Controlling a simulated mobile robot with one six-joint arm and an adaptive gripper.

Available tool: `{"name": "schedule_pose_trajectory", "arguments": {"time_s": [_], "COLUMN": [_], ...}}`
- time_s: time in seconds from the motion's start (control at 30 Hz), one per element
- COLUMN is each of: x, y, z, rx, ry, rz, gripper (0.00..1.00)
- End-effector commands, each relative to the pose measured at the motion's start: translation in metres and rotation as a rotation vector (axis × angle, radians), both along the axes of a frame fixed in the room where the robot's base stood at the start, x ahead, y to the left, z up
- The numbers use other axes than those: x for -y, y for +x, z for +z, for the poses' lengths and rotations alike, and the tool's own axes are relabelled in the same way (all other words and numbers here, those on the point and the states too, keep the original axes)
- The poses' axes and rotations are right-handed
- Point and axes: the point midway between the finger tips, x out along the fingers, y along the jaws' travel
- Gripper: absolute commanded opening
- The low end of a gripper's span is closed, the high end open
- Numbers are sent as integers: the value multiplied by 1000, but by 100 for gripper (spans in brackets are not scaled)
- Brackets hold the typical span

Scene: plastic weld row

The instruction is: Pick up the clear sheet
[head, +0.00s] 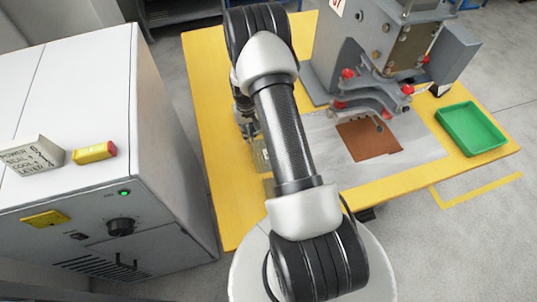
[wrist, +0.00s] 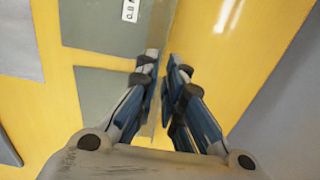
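My gripper (wrist: 164,65) points down at the yellow table, its two fingers close together with a narrow gap between the tips. A thin see-through strip (wrist: 180,22) runs through or under this gap in the wrist view; it looks like an edge of the clear sheet. I cannot tell whether the fingers touch it. Two grey-green flat patches lie just left of the fingers, an upper one (wrist: 100,25) with a white label and a lower one (wrist: 95,95). In the head view my arm hides most of this area; a greyish patch (head: 262,157) shows beside it.
A grey press (head: 400,45) with red knobs stands at the back right of the yellow table (head: 205,80). A brown pad (head: 368,140) lies below it. A green tray (head: 472,128) is at the right. A white cabinet (head: 75,90) stands left, across a gap.

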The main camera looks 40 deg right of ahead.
Motion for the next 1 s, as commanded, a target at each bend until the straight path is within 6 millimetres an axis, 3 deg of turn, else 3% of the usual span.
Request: {"name": "schedule_pose_trajectory", "arguments": {"time_s": [0.43, 0.67, 0.8, 1.0], "x": [-1, -1, -1, -1], "y": [2, 3, 3, 3], "z": [-52, -52, -52, -52], "rx": [-2, 0, 0, 0], "ry": [1, 1, 1, 1], "rz": [0, 0, 0, 0], "gripper": [9, 9, 0, 0]}}
